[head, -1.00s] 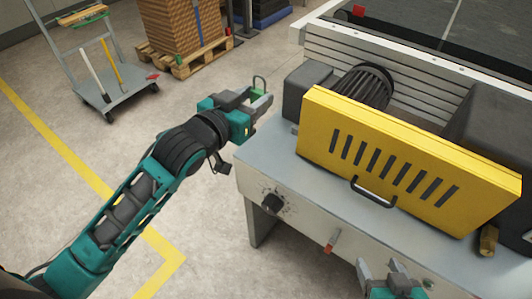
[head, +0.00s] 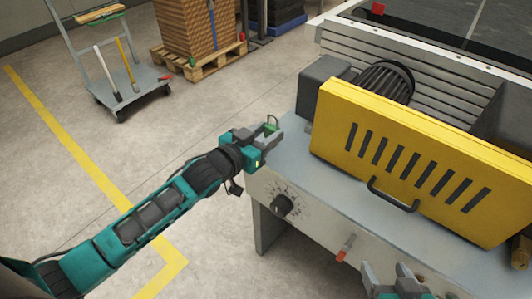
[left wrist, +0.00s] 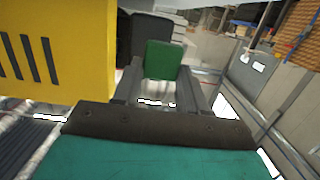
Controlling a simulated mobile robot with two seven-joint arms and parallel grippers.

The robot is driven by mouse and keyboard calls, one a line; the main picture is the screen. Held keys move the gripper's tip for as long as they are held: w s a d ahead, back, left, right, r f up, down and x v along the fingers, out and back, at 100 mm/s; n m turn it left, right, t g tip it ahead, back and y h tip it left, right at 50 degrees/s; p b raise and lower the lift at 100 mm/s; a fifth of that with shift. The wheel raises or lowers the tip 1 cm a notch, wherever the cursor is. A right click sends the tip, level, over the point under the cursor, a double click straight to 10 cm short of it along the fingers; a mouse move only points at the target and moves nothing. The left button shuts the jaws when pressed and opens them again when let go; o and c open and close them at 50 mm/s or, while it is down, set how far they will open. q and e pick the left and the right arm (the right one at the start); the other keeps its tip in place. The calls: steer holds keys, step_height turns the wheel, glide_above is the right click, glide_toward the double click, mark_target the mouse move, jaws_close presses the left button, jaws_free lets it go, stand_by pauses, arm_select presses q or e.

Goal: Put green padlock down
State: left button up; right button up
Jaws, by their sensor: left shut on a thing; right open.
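The green padlock (head: 271,127) is held between the fingertips of my left gripper (head: 270,134), its metal shackle pointing up. My left gripper is shut on it, close to the left edge of the machine's grey worktop (head: 285,158). I cannot tell whether the padlock touches the worktop. In the left wrist view the padlock's green body (left wrist: 163,60) sits between the two fingers, and its shackle is hidden. My right gripper (head: 388,273) is open and empty at the bottom of the head view, in front of the machine.
A yellow slotted guard (head: 420,160) with a black handle stands on the worktop, right of my left gripper. A dark motor (head: 385,82) and grey box (head: 322,82) are behind it. A black knob (head: 281,206) and red-tipped lever (head: 345,252) are on the front. A trolley (head: 130,90) stands at back left.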

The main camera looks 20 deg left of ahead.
arm_select(q)
step_height(320, 180, down, 5)
steer(key=shift+f+b, duration=0.1)
steer(key=shift+b, duration=0.65)
steer(key=o, duration=1.1)
